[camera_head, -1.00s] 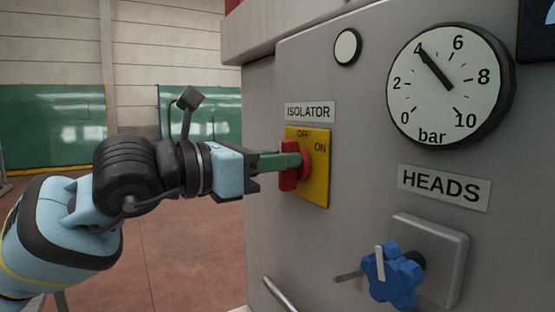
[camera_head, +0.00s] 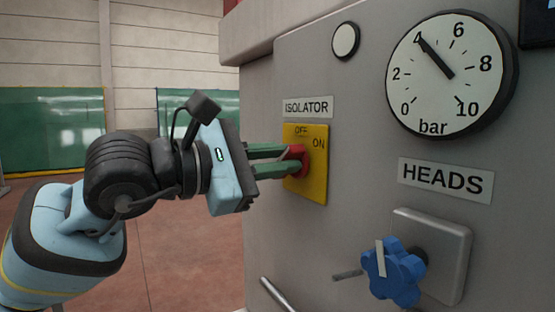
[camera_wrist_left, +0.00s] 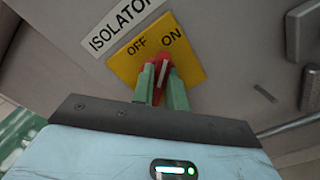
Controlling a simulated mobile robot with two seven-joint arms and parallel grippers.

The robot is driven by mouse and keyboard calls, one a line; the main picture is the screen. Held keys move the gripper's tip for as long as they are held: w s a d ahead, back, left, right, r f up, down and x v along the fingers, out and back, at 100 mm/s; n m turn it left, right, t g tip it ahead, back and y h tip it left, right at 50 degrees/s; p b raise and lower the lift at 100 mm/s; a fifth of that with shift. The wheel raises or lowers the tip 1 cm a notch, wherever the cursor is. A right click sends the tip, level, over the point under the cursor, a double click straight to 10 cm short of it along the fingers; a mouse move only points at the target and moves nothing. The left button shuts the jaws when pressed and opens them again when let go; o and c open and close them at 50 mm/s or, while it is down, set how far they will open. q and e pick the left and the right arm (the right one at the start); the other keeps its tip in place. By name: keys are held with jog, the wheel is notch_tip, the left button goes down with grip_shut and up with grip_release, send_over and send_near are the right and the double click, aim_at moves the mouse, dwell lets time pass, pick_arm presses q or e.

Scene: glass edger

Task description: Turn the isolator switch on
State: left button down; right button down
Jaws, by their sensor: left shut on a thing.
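The isolator switch is a red handle (camera_head: 298,154) on a yellow plate (camera_head: 318,185) marked OFF at its top and ON at its right, under an ISOLATOR label. My left gripper (camera_head: 289,160) is shut on the red handle, its green fingers on either side of it. In the left wrist view the handle (camera_wrist_left: 163,72) shows between the fingertips. Its white mark seems to point between OFF and ON; the exact angle is hard to tell. The fingers hide part of the handle. My right gripper is not in view.
The grey machine panel carries a bar gauge (camera_head: 452,75) reading about 4, a pale round button or lamp (camera_head: 345,41) and a blue HEADS knob (camera_head: 393,270). A metal rail (camera_head: 279,295) sits low on the panel. Open floor lies to the left.

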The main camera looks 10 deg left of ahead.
pick_arm(q)
jog(key=shift+f+m, duration=0.15)
jog(key=shift+m, duration=0.95)
jog(key=shift+d, duration=0.1)
jog(key=c, duration=1.4)
grip_release()
jog(key=b+v, duration=0.1)
jog(key=v, duration=0.7)
jog(key=shift+b, duration=0.35)
